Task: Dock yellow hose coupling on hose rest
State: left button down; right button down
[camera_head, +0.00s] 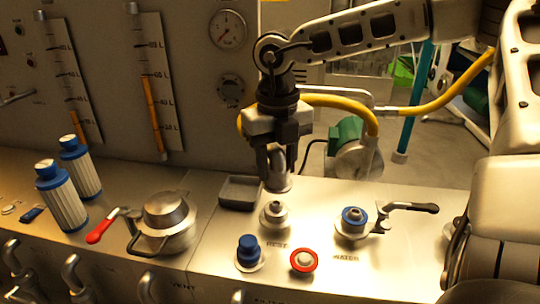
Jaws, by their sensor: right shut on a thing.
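My right gripper (277,160) points down over the panel and is shut on the grey metal hose coupling (279,181). The coupling hangs roughly upright, its lower end a little above the silver post (275,213) behind the REST label, with a small gap in the picture. Whether it is exactly in line with the post I cannot tell. The yellow hose (345,103) runs behind the gripper and bends down at its left and right; its join to the coupling is hidden by the fingers. My left gripper is not in view.
The blue-topped WATER fitting (353,220) with a black-handled lever (410,207) stands to the right. A blue cap (249,250) and red-ringed button (304,261) are in front. A grey tray (240,191) and lidded pot (168,220) with red-handled lever (104,225) are left.

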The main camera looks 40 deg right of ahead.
notch_tip(320, 180, down, 4)
jog(key=shift+f+b, duration=0.1)
jog(key=shift+b, duration=0.9)
jog(key=shift+w+f, duration=0.1)
jog(key=shift+f, duration=0.25)
pick_arm(q)
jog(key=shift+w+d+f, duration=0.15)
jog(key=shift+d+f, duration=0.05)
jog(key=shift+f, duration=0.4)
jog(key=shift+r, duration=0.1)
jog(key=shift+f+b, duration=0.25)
jog(key=shift+b, duration=0.15)
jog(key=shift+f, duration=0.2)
pick_arm(e)
jog(key=shift+w, duration=0.1)
pick_arm(q)
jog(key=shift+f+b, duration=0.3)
jog(key=shift+b, duration=0.3)
